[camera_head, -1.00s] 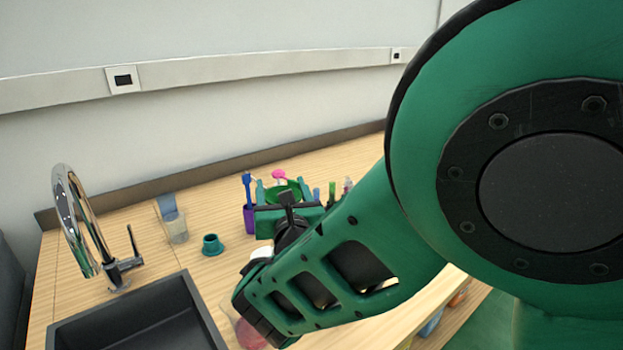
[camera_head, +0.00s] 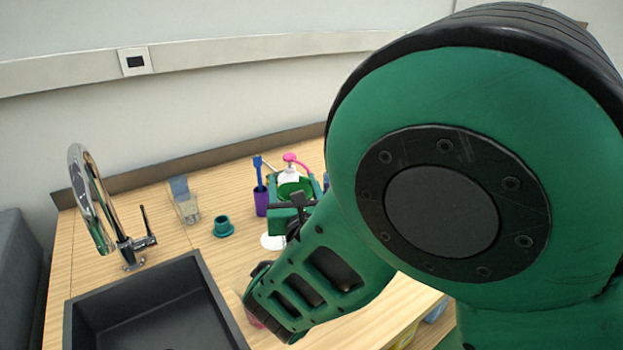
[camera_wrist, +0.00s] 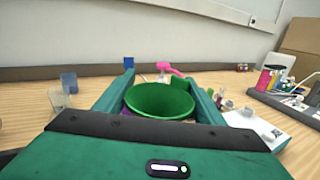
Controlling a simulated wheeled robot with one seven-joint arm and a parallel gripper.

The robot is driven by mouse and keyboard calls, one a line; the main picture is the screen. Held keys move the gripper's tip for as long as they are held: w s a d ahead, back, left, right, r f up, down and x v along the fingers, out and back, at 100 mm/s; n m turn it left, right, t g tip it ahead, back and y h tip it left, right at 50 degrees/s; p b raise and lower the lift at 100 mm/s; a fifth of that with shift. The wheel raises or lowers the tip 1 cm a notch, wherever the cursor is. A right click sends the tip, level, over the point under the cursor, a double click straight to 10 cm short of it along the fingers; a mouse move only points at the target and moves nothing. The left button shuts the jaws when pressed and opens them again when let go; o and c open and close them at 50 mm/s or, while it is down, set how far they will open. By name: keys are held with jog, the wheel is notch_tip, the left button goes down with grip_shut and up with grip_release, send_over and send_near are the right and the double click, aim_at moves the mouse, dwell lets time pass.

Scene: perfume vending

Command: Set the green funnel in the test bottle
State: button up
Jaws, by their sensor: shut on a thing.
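The green funnel (camera_wrist: 158,100) is between the two fingers of my gripper (camera_wrist: 160,88) in the wrist view, its wide mouth facing up. My gripper is shut on it. In the head view the funnel (camera_head: 291,186) shows as a green rim at my gripper (camera_head: 295,188), above the counter, partly hidden by my own wrist. The test bottle cannot be clearly made out in either view. A white bottle with a pink pump top (camera_head: 290,170) stands just behind the funnel; the pink top (camera_wrist: 166,67) also shows in the wrist view.
A purple cup with a blue brush (camera_head: 261,198) stands left of my gripper. A teal stand (camera_head: 222,226), a clear container (camera_head: 186,204), a chrome faucet (camera_head: 92,205) and a black sink (camera_head: 150,310) are further left. Wrist view: a white tray (camera_wrist: 258,126) with small items lies right.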

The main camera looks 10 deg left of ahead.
jog(key=o, duration=1.1)
